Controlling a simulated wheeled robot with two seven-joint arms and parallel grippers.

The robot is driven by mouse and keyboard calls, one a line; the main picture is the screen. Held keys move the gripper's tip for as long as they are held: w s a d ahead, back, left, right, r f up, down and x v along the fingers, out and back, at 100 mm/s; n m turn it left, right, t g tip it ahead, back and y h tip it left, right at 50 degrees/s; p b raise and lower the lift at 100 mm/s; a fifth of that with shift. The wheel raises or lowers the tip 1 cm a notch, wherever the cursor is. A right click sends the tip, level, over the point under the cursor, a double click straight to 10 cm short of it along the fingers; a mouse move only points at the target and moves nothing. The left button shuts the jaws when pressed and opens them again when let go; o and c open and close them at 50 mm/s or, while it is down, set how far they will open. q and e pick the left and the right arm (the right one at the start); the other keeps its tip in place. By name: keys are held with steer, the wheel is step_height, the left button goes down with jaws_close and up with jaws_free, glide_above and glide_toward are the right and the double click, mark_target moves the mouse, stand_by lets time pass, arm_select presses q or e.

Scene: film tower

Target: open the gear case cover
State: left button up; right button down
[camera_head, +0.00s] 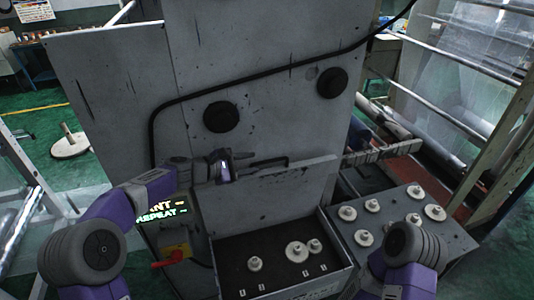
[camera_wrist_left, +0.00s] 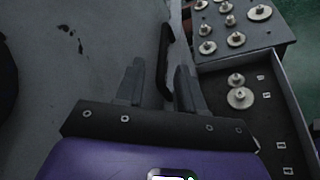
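The gear case (camera_head: 352,262) is a dark open-topped box at the bottom centre in the head view, with several pale gears inside. A grey panel, which looks like its cover (camera_head: 275,200), stands raised behind the opening. A black bar handle (camera_head: 268,163) runs along its upper edge. My left gripper (camera_head: 238,167) is at the handle's left end. In the left wrist view its two fingers (camera_wrist_left: 160,85) are apart, with the black handle (camera_wrist_left: 165,60) reaching between them, nearer the right finger. Contact cannot be told. My right forearm shows at the lower right; its gripper is out of view.
A grey bench (camera_head: 440,238) with several gears on pegs stands to the right of the case. A control box with a red switch (camera_head: 172,257) is left of it. A tall grey machine wall (camera_head: 270,60) with two black round knobs rises behind.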

mark_target(263, 163)
arm_select(q)
steer(key=x, duration=0.7)
steer(key=shift+s+d+p, duration=0.1)
steer(key=shift+s+p, duration=0.15)
steer(key=shift+p, duration=0.05)
steer(key=shift+c, duration=0.3)
jaws_close()
